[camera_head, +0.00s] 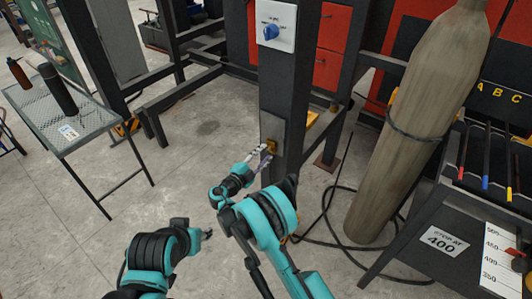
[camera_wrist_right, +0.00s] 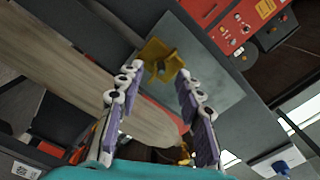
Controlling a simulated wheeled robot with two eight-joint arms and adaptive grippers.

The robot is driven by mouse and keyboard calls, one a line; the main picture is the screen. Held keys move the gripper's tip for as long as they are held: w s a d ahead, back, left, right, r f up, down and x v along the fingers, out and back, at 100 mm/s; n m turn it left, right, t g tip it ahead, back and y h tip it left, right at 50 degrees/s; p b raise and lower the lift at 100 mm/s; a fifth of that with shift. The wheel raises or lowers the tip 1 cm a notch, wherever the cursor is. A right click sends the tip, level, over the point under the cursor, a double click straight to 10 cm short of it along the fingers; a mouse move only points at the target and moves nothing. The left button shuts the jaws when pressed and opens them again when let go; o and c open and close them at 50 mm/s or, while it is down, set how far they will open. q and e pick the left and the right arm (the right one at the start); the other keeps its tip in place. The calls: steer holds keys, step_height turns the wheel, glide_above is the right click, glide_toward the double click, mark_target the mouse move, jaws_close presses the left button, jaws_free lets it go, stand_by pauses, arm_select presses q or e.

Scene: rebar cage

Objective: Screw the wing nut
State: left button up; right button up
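The wing nut (camera_head: 271,146) is a small brass-coloured piece on a grey plate on the dark upright post. In the right wrist view the wing nut (camera_wrist_right: 162,62) sits on the pale plate (camera_wrist_right: 205,68), just beyond the fingertips. My right gripper (camera_head: 262,155) is close in front of the post. In the wrist view its two fingers (camera_wrist_right: 158,82) are spread wide on either side of the wing nut, with nothing between them. My left gripper (camera_head: 207,234) is low in the head view, away from the post; its fingers are too small to read.
A blue rotary switch (camera_head: 270,32) is on the post above. A large gas cylinder (camera_head: 408,130) stands at the right, with a dark cable on the floor. A mesh table (camera_head: 95,121) with bottles is at the left. Open floor lies between.

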steer(key=v, duration=0.5)
steer(key=shift+s+a, duration=0.15)
steer(key=shift+s, duration=0.1)
steer(key=s+d+r+n+g+y, duration=0.2)
steer(key=s+d+r+n+g, duration=0.25)
steer(key=d, duration=0.45)
steer(key=s+d+r+n+g+y, duration=0.25)
steer(key=d+r+n, duration=0.25)
steer(key=d+r, duration=0.3)
steer(key=s+d+n+y, duration=0.1)
steer(key=s+n+y, duration=0.1)
steer(key=s, duration=0.7)
steer(key=s+d+f+n+y, duration=0.1)
steer(key=s+n, duration=0.3)
steer(key=s, duration=0.4)
steer(key=s+d+n+y, duration=0.3)
steer(key=s+n, duration=0.1)
steer(key=s, duration=0.5)
steer(key=shift+s+f, duration=0.2)
steer(key=shift+s, duration=0.1)
